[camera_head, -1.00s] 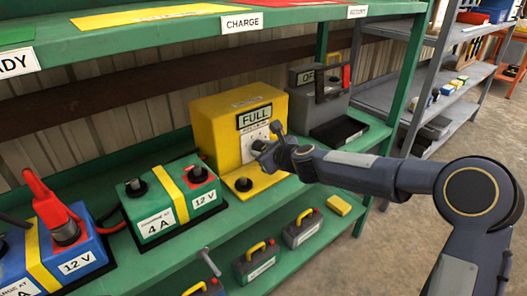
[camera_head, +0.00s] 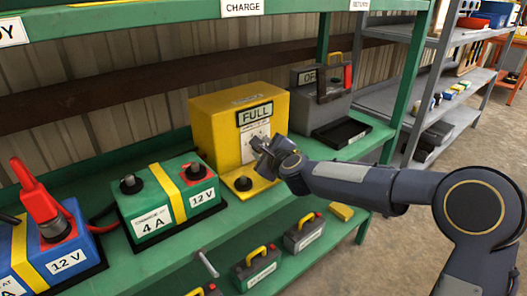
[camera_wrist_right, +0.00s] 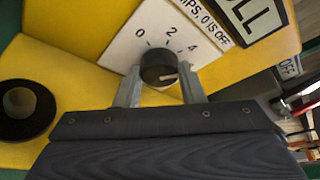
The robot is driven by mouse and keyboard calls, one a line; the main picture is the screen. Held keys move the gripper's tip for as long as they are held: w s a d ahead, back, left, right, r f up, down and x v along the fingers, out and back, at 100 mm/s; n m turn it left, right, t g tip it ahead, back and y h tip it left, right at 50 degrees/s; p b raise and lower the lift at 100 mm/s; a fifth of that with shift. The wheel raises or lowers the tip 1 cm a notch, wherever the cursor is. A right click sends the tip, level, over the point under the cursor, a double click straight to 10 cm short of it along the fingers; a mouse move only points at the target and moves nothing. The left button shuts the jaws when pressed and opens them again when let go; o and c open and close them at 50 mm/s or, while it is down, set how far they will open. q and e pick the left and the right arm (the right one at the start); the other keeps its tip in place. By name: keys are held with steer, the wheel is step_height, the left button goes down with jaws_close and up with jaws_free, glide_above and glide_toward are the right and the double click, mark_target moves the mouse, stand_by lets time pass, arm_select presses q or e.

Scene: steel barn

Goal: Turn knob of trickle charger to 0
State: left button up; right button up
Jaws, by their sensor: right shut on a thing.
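The yellow trickle charger (camera_head: 213,122) stands on the green shelf, with a display reading FULL. Its white dial plate (camera_wrist_right: 128,48) is marked 0, 2 and 4. My right gripper (camera_wrist_right: 159,82) is shut on the black round knob (camera_wrist_right: 158,66), one finger on each side. The knob's pale pointer mark shows near its lower right, away from the 0 at upper left. In the head view my right gripper (camera_head: 264,152) is at the charger's front face and hides the knob. My left gripper is not in view.
A green 12 V battery (camera_head: 157,213) and a blue battery (camera_head: 70,262) with a red clamp (camera_head: 38,205) stand left of the charger. A grey charger (camera_head: 318,100) stands right of it. Small cases (camera_head: 257,267) sit on the lower shelf.

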stand_by(0.3)
steer(key=o, duration=1)
steer(key=v, duration=0.6)
steer(key=shift+s+d+r, duration=0.1)
steer(key=shift+s, duration=0.2)
steer(key=shift+s+d+r, duration=0.1)
steer(key=shift+s+d, duration=0.1)
steer(key=shift+s, duration=0.35)
